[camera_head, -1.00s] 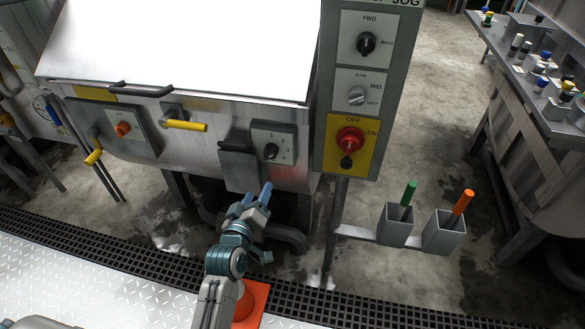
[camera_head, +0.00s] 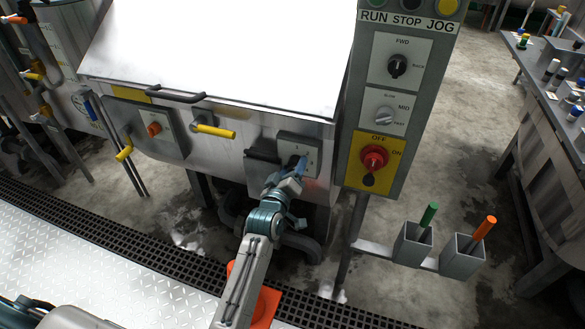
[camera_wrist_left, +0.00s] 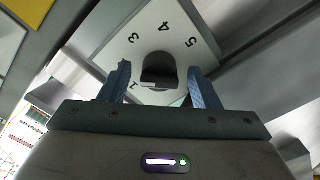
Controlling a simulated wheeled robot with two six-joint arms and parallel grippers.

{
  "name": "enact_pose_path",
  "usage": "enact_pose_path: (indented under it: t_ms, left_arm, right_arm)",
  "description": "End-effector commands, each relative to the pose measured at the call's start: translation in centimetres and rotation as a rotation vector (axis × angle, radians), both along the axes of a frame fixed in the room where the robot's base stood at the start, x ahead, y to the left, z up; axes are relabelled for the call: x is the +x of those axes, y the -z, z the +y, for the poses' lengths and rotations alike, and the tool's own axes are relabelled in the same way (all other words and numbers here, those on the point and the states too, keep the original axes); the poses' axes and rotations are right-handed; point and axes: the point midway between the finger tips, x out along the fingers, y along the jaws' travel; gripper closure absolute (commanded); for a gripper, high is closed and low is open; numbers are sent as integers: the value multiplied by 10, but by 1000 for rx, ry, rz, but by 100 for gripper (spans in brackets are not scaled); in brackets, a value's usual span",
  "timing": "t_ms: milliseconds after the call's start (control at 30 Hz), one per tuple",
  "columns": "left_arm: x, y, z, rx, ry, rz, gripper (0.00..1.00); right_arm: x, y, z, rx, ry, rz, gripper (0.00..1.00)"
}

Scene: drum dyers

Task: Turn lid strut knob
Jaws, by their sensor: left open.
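A dark knob (camera_wrist_left: 158,70) stands on a pale square dial plate with numbers (camera_wrist_left: 168,28) in the left wrist view. In the head view the same plate (camera_head: 313,143) is on the front of the steel drum machine, below the lid, and the knob is mostly hidden behind my gripper. My left gripper (camera_head: 300,167) is open in front of the plate. In the left wrist view its two blue fingers (camera_wrist_left: 161,80) lie on either side of the knob, with gaps visible on both sides. My right gripper is not in view.
A control column with a red switch (camera_head: 374,157) on a yellow plate stands close to the right. A dark grey bracket (camera_head: 262,165) is left of the dial, and a yellow handle (camera_head: 214,130) is farther left. Two grey holders (camera_head: 462,258) carry green and orange sticks. An orange cone base (camera_head: 268,305) is on the floor.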

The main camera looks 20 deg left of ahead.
Motion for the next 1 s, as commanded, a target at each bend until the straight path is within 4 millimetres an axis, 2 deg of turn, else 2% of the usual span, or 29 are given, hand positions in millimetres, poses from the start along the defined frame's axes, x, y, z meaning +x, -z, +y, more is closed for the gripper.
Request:
enact_pose_path:
  t_ms: [200,433,767,1000]
  left_arm:
    - [0,0,0,0,0,0,44]
    - [0,1,0,0,0,0,88]
    - [0,1,0,38,0,0,88]
    - [0,1,0,176,1,-4,88]
  right_arm:
    - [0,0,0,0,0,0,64]
    - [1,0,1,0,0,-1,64]
    - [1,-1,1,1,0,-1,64]
    - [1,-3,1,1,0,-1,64]
